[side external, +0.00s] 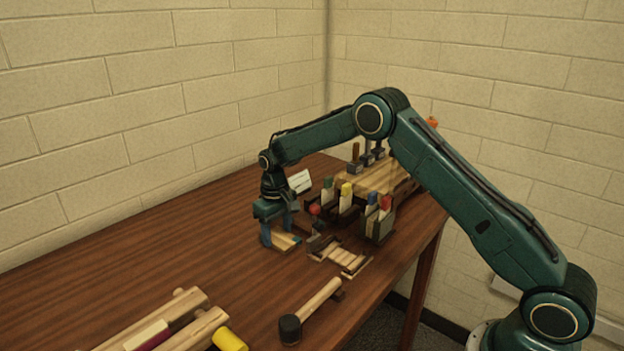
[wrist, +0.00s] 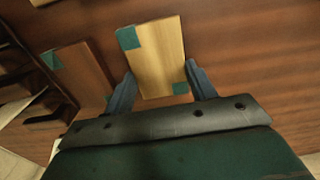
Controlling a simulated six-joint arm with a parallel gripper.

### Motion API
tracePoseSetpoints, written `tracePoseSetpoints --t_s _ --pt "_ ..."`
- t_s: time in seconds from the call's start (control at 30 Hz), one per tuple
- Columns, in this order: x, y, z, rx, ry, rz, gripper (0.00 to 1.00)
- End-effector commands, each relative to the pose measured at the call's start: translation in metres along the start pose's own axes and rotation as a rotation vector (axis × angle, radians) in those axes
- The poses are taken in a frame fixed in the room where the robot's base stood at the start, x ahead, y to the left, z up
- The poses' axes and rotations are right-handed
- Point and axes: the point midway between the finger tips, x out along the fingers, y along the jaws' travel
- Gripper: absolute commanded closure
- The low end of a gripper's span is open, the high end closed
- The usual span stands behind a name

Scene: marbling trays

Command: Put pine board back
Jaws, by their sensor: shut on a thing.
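The pine board (wrist: 158,55) is pale yellow wood with teal corner patches. In the wrist view it lies between the two blue fingers of my gripper (wrist: 160,88), which is shut on it. In the side view my gripper (side external: 281,238) holds the board (side external: 286,242) low by the table, left of the dark rack. I cannot tell whether the board touches the table. A darker reddish-brown board (wrist: 82,75) with a teal corner is beside it, left in the wrist view.
A dark rack with colour-topped pieces (side external: 346,198) stands right of my gripper. A pale wooden block (side external: 382,178) is behind it. A mallet (side external: 315,302) and wooden rails (side external: 165,318) lie in front. The table's left side is clear.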

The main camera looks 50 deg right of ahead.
Motion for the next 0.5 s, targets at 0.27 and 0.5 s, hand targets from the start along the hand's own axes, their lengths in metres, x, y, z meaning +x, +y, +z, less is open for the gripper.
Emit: tracePoseSetpoints --t_s 0.27,0.5 --pt "0.0002 0.0000 0.0001 0.000 0.000 0.000 0.23" --pt "-0.0021 0.0000 0.0000 0.000 0.000 0.000 0.23"
